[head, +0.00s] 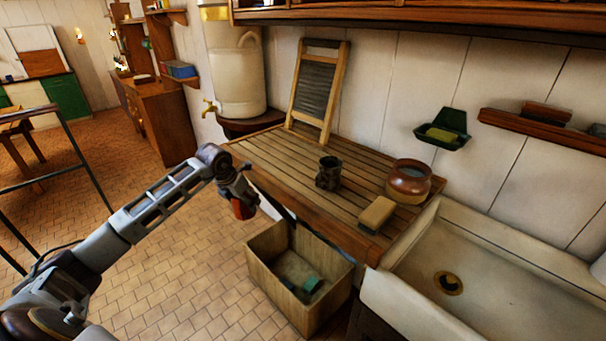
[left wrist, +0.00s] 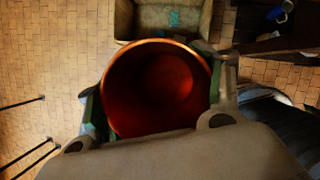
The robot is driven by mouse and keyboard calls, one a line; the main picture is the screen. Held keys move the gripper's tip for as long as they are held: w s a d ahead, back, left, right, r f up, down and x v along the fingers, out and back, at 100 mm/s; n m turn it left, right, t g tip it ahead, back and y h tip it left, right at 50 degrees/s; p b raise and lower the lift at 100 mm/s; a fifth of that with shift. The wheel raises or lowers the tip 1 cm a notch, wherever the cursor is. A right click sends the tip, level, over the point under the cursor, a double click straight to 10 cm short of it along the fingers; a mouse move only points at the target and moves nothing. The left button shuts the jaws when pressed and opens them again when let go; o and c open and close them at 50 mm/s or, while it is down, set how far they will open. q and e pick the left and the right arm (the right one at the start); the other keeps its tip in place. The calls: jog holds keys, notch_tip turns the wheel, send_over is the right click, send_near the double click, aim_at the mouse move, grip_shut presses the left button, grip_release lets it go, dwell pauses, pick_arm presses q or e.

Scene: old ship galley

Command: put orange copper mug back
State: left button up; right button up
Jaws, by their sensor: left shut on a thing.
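The orange copper mug (left wrist: 158,88) is between the fingers of my left gripper (left wrist: 160,95), and the wrist view looks into its open, empty inside. In the head view the mug (head: 243,208) shows as a small orange-red patch below my left gripper (head: 236,192), mostly hidden by it. The gripper is shut on the mug and holds it in the air, left of the slatted wooden counter's (head: 266,155) front edge and above the tiled floor. My right gripper is in neither view.
A dark mug (head: 328,174), a brown pot (head: 408,182) and a tan block (head: 377,214) stand on the counter beside the sink (head: 480,290). A washboard (head: 318,90) leans at the back. A wooden crate (head: 262,262) stands below. The counter's left part is clear.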

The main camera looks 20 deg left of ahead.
pick_arm(q)
jog(key=shift+m, duration=0.3)
jog(key=r, duration=0.1)
jog(key=w+d+r, duration=0.1)
jog(key=w+r, duration=0.1)
jog(key=r, duration=0.1)
jog(key=shift+w+d, duration=0.15)
jog(key=shift+d, duration=0.25)
jog(key=w+d+r+m, duration=0.1)
jog(key=w+d+r, duration=0.1)
jog(key=r, duration=0.5)
jog(key=w+d+r+h, duration=0.1)
jog(key=w+d+r, duration=0.1)
jog(key=r, duration=0.5)
jog(key=shift+w+d+m, duration=0.4)
jog(key=shift+d, duration=0.3)
